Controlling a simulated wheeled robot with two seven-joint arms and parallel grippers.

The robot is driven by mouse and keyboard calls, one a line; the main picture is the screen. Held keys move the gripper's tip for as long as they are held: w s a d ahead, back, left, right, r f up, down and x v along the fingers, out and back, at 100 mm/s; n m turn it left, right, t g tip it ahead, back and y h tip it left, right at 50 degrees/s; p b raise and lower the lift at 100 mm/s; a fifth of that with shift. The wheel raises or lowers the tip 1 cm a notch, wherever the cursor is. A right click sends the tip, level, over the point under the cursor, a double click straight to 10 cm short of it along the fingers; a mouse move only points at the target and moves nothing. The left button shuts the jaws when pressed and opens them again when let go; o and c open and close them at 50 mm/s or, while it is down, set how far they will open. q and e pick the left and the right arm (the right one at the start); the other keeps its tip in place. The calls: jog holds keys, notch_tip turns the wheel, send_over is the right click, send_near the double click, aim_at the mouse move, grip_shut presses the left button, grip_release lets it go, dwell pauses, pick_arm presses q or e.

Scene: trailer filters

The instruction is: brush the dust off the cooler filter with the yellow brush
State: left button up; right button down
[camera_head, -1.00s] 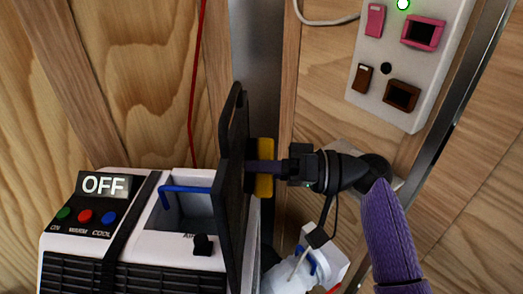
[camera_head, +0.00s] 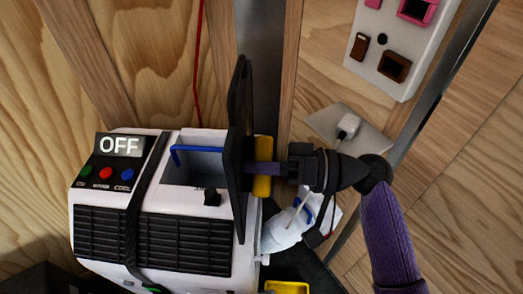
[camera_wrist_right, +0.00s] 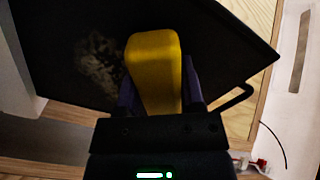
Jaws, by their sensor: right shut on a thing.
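The yellow brush (camera_head: 263,166) is held in my right gripper (camera_head: 280,168), which is shut on it. The brush is upright against or very close to the right face of the black cooler filter (camera_head: 239,140). The filter stands upright, nearly edge-on, at the right side of the white cooler (camera_head: 100,225). In the right wrist view the brush (camera_wrist_right: 153,70) is in front of the dark filter (camera_wrist_right: 55,40), and a greyish dust patch (camera_wrist_right: 100,62) shows left of the brush. The brush's contact side is hidden. My left gripper is not in view.
The cooler's display (camera_head: 120,145) reads OFF. A blue handle (camera_head: 190,150) rises from the cooler's open top. A white bottle-like thing (camera_head: 285,230) lies below my right gripper. A switch panel (camera_head: 385,45) and a plug (camera_head: 349,125) are on the wooden wall. A yellow container (camera_head: 286,288) shows at the bottom.

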aim_at(251, 114)
jog(key=shift+r+p, duration=0.4)
jog(key=shift+r, duration=0.35)
jog(key=w+b, duration=0.2)
jog(key=shift+w+f, duration=0.3)
jog(key=shift+f, duration=0.05)
jog(key=shift+w+r+b, duration=0.2)
jog(key=shift+w+b, duration=0.2)
jog(key=shift+w, duration=0.05)
jog(key=w+b, duration=0.3)
jog(key=shift+w+d, duration=0.1)
jog(key=shift+w, duration=0.2)
jog(key=w+b, duration=0.2)
jog(key=shift+w+f+b, duration=0.3)
jog(key=shift+w+b, duration=0.05)
jog(key=shift+b, duration=0.05)
jog(key=shift+w+r, duration=0.25)
jog(key=shift+w, duration=0.1)
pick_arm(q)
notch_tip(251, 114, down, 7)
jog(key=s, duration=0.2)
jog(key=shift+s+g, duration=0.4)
pick_arm(e)
jog(key=shift+r, duration=0.1)
